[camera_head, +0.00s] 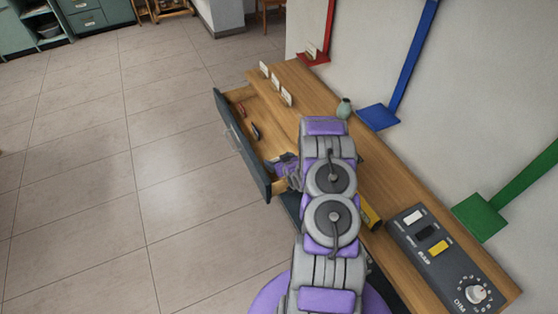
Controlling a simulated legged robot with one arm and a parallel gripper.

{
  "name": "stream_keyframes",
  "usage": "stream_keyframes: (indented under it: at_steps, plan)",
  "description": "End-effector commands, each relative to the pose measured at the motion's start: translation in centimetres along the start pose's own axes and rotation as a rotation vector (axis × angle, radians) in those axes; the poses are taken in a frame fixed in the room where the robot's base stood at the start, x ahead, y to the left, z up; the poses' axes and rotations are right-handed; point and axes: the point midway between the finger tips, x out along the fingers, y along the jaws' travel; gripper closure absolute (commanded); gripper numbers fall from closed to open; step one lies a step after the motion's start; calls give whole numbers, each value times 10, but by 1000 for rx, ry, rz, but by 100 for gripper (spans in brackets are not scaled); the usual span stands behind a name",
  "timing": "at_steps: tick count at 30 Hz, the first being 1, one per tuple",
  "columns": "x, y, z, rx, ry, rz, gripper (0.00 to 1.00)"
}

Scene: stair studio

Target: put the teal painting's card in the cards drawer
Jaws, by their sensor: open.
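An open drawer (233,133) with a dark front sticks out from the left side of a wooden counter. My gripper (283,165) is at the near end of this drawer, over or inside it; I cannot tell how deep. Its jaws are small and partly hidden by my arm, and no card shows between them. Several small pale cards stand upright in holders; three are on the counter, the near card (287,97), the middle card (275,81) and the far card (263,68). Their markings are too small to read. No teal painting shows.
A small reddish object (241,111) and a dark object (254,131) lie in the drawer. A greenish vase (344,107) and a control panel (445,255) stand on the counter. Tiled floor at left is clear.

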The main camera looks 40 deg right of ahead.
Motion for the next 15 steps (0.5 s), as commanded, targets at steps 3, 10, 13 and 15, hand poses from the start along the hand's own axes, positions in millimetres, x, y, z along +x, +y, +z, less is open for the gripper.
stream_keyframes:
  at_steps: [3,10,13,15]
  plan:
    - [-6,0,0,1,-2,0,0]
    - [-41,2,-3,3,0,3,0]
    - [-61,1,-2,1,-2,2,0]
    - [-75,1,-2,3,-2,2,0]
